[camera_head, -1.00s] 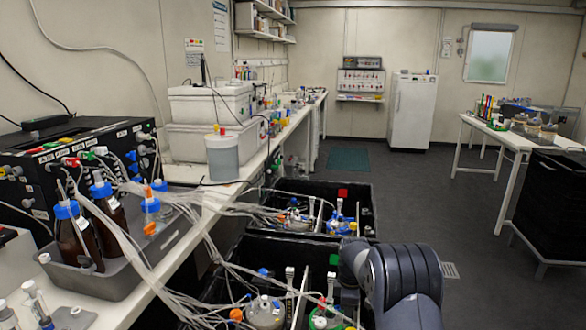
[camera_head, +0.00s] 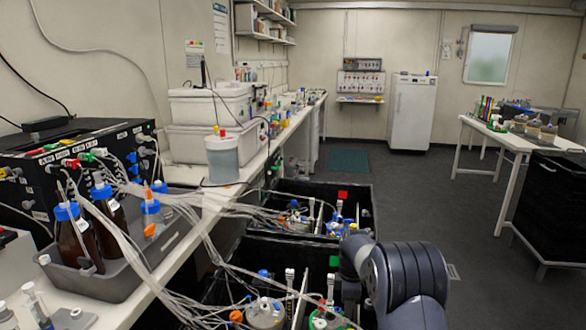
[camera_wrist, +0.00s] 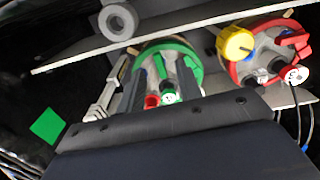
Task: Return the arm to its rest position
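My arm (camera_head: 405,280) is folded at the lower right of the head view, over the right side of the near black bin (camera_head: 262,246). My gripper is hidden in that view. In the wrist view my gripper (camera_wrist: 160,76) shows as a dark bracket with two dark fingers apart, and I see nothing held between them. Beyond the fingers is a green-ringed vessel (camera_wrist: 190,55). A red-ringed vessel (camera_wrist: 262,70) with a yellow cap is to its right.
The left bench (camera_head: 150,290) holds brown bottles in a grey tray (camera_head: 110,283). Tubes run from the bench into the near bin and a farther black bin (camera_head: 310,185). A white table (camera_head: 512,139) stands at right. Open floor (camera_head: 440,205) lies between.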

